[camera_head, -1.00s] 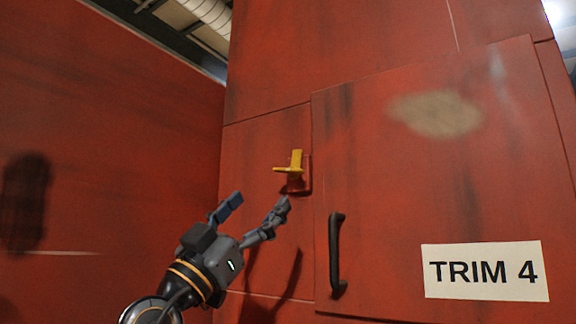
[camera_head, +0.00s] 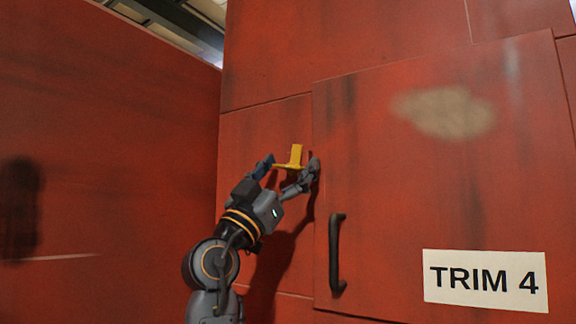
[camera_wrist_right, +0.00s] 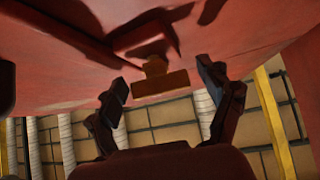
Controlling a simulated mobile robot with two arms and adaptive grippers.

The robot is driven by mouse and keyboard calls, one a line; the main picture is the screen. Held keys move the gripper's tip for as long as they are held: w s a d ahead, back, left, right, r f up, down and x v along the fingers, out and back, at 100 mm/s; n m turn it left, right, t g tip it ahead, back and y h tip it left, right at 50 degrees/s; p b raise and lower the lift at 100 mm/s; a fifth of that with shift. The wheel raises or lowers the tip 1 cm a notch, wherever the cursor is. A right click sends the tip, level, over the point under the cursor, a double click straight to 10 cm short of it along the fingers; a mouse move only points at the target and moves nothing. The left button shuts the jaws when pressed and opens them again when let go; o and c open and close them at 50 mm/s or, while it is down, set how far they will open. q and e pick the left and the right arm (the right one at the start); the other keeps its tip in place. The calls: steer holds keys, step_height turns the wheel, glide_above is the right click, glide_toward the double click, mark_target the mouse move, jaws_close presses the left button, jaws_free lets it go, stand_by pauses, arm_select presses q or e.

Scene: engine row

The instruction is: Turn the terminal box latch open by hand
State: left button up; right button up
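The yellow latch (camera_head: 295,156) is mounted on the red cabinet front, just left of the door (camera_head: 400,190). It has an upright part and a part reaching left. My right gripper (camera_head: 288,171) is open, with one finger on each side of the latch's lower part. Whether either finger touches it cannot be told. In the right wrist view the latch (camera_wrist_right: 158,84) lies between and a little beyond the open fingertips of the right gripper (camera_wrist_right: 162,82), in shadow. My left gripper is not in view.
A black handle (camera_head: 336,254) stands out from the door, right of and below the latch. A "TRIM 4" label (camera_head: 485,280) is on the door. A red wall (camera_head: 110,150) rises on the left. The space in front of the door is clear.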

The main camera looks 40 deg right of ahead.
steer(key=c, duration=0.9)
steer(key=shift+s+n+t+y+b, duration=0.1)
steer(key=shift+n+t+y+b, duration=0.3)
steer(key=shift+n+t, duration=0.8)
steer(key=shift+c, duration=0.2)
steer(key=shift+a+n+t+y, duration=0.1)
steer(key=shift+n+t+y, duration=0.2)
steer(key=shift+n+t, duration=0.85)
steer(key=o, duration=1.2)
steer(key=shift+c, duration=0.2)
steer(key=v, duration=1.1)
steer(key=shift+a+f, duration=0.25)
steer(key=shift+f, duration=0.1)
